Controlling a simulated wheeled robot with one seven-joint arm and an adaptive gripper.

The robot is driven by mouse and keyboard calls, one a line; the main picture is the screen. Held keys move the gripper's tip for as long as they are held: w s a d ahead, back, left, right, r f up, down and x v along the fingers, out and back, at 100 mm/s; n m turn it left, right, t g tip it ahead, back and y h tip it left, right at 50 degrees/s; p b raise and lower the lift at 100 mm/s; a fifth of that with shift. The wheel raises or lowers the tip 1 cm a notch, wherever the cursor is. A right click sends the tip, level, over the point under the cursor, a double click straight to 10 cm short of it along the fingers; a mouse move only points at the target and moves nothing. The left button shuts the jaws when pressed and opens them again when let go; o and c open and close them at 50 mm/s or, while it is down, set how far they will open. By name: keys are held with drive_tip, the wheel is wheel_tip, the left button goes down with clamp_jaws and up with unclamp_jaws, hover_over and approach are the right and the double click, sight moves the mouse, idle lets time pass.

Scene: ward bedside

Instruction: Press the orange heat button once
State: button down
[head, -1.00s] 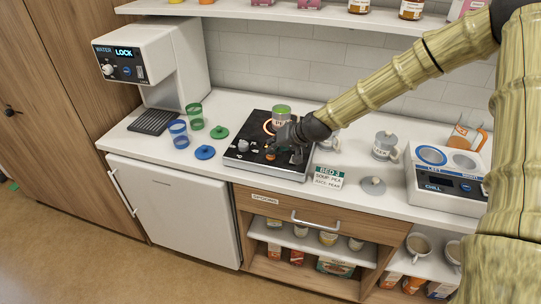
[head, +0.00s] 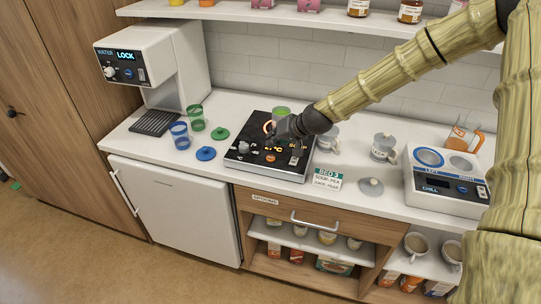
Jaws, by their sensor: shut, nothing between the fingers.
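A black hob (head: 236,160) with a pale edge sits on the counter. Its front panel has a grey knob (head: 243,147), glowing orange marks and a small orange button (head: 270,157); any lettering on it is too small to read. My gripper (head: 273,139) is shut and empty, over the hob behind the orange button. I cannot tell whether its tips touch the hob. A lit orange ring (head: 268,127) shows beside the pot.
A water dispenser (head: 160,55) showing LOCK, blue and green cups (head: 179,135) and lids stand left. A BED 3 card (head: 328,179), grey mugs (head: 384,147) and a chill unit (head: 445,187) stand right. A shelf (head: 270,14) runs above.

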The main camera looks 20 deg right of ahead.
drive_tip(key=shift+r+p, duration=0.5)
drive_tip(key=shift+r, duration=0.6)
drive_tip(key=shift+f, duration=0.1)
